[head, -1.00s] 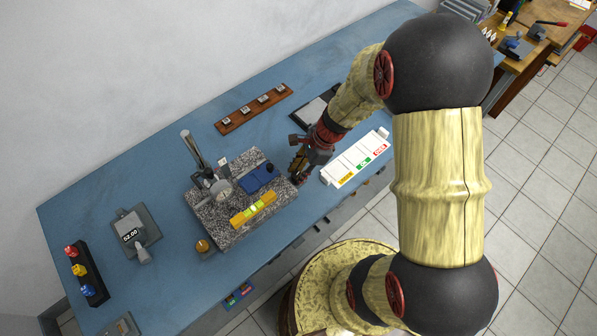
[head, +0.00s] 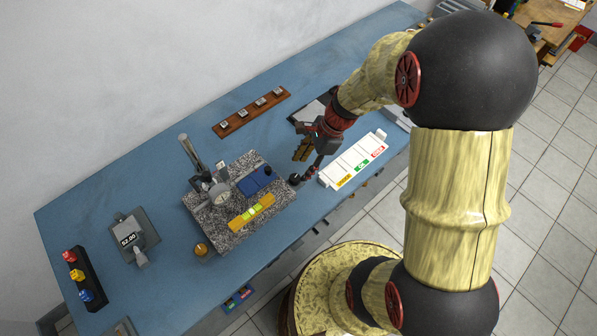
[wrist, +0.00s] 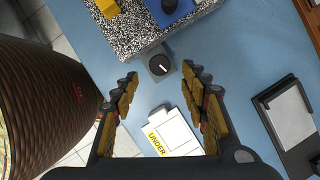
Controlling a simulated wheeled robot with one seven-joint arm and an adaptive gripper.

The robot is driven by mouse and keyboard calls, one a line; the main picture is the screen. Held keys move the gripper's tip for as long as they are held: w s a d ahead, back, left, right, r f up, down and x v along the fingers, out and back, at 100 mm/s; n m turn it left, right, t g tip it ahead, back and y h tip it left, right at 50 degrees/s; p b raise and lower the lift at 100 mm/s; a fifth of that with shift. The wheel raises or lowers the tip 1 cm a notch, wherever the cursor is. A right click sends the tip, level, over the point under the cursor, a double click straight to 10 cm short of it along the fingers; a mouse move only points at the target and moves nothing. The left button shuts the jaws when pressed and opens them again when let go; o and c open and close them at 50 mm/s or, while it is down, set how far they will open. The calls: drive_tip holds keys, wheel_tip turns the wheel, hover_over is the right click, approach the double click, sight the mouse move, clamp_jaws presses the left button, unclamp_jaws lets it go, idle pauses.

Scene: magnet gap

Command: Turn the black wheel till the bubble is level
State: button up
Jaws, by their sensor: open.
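The black wheel (wrist: 159,66), a round knob with a white mark on its top, sits at the corner of the speckled granite plate (wrist: 120,30). In the head view the wheel (head: 295,180) is at the plate's right corner. The yellow level (head: 251,213) lies along the plate's front edge, with a green-yellow vial in its middle; the bubble is too small to read. My gripper (wrist: 160,73) is open and empty. In the wrist view its fingertips stand on either side of the wheel, with visible gaps; I cannot tell their height above it. My gripper (head: 308,160) also shows in the head view.
A dial gauge stand (head: 203,172) and a blue block (head: 256,181) are on the plate. A white labelled tray (head: 354,160) lies right of the wheel. A dark clipboard-like board (wrist: 290,115) is farther right.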

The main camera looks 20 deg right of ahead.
drive_tip(key=v, duration=0.6)
idle(1.0)
drive_tip(key=s+a+r+n+t+h, duration=0.2)
drive_tip(key=s+r+n, duration=0.4)
drive_tip(key=r+n, duration=0.4)
drive_tip(key=s+a+r+n+t+h, duration=0.2)
drive_tip(key=s+r+n, duration=0.4)
drive_tip(key=r+n, duration=0.4)
drive_tip(key=shift+s+a+r+t, duration=0.3)
drive_tip(key=shift+s+a, duration=0.05)
